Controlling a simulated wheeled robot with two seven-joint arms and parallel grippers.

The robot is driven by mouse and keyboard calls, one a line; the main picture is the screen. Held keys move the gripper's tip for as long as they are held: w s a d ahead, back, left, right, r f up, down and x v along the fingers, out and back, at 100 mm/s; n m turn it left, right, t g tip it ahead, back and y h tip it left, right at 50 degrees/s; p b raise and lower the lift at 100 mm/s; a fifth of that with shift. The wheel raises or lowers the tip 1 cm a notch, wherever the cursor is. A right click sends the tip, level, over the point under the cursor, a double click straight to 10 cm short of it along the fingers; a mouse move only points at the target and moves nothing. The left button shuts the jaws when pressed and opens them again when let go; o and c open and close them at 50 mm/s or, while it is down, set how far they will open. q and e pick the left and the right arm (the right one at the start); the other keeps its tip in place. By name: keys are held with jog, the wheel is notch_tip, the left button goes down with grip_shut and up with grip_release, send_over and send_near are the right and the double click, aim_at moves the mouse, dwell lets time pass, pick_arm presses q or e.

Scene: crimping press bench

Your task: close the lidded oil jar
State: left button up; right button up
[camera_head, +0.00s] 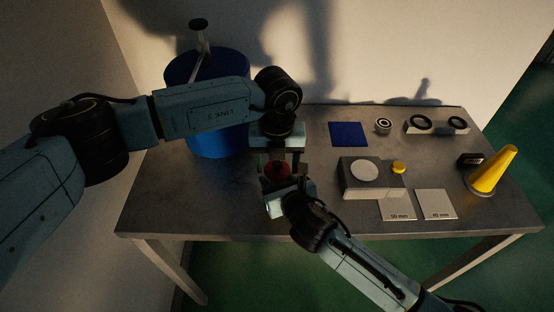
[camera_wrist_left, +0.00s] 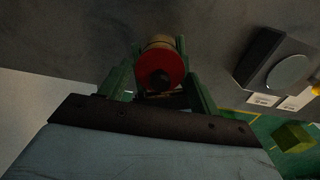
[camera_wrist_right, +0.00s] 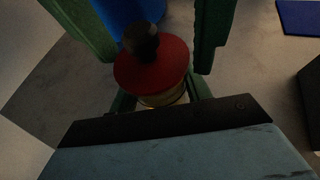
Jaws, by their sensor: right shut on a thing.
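The oil jar has a round red lid (camera_wrist_right: 152,72) with a black knob (camera_wrist_right: 142,42) on top and a pale yellowish body (camera_wrist_right: 165,98) under it. The lid sits over the jar's mouth; I cannot tell if it is fully seated. My right gripper (camera_head: 275,192) is shut on the jar body from the near side, below the lid. My left gripper (camera_head: 279,166) comes from above, with its green fingers apart on either side of the lid and seemingly clear of it. The red lid shows between them in the left wrist view (camera_wrist_left: 162,70). The arms hide most of the jar in the head view.
A blue barrel (camera_head: 215,145) stands behind my left arm. Right of the grippers are a grey block with a white disc (camera_head: 365,171), a blue mat (camera_head: 348,134), a yellow button (camera_head: 398,167), ring parts (camera_head: 421,122), labelled plates (camera_head: 436,204) and a yellow cone (camera_head: 493,170).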

pick_arm(q)
jog(key=o, duration=0.3)
jog(key=shift+r, duration=0.1)
pick_arm(e)
jog(key=o, duration=1.5)
jog(key=shift+c, duration=0.2)
pick_arm(q)
notch_tip(320, 180, up, 12)
jog(key=shift+f, duration=0.1)
notch_tip(320, 180, up, 2)
jog(key=shift+r+p, duration=0.1)
jog(key=shift+p, duration=1)
pick_arm(e)
jog(key=v, duration=1.3)
jog(key=shift+s+r, duration=0.15)
jog(key=shift+s, duration=0.05)
